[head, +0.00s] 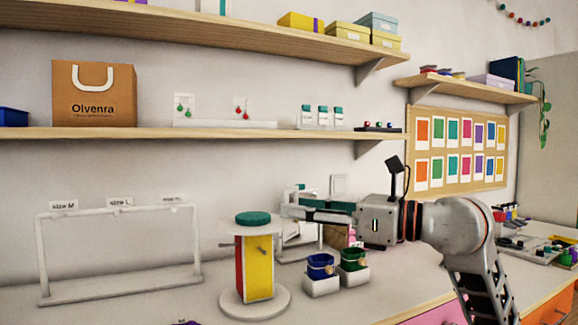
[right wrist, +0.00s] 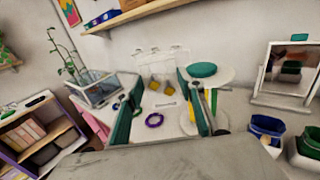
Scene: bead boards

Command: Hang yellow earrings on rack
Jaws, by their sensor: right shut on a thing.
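My right gripper (head: 286,206) reaches in from the right, just beside the top of a rotating rack (head: 257,265). The rack has a teal cap, red and yellow sides, a small peg on the yellow side and a round white base. In the right wrist view the gripper (right wrist: 160,106) is shut on a pale card carrying two yellow earrings (right wrist: 170,90), seen between its teal-padded fingers. The card is hard to make out in the head view. The rack's teal cap (right wrist: 202,70) shows just beyond the right finger. My left gripper is not in view.
A white hanging frame (head: 120,212) with size tags stands left of the rack. Blue and green cups (head: 321,264) in white holders stand to its right. A wall shelf (head: 200,133) with a paper bag (head: 94,94) runs above. A purple ring (right wrist: 154,120) lies on the desk.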

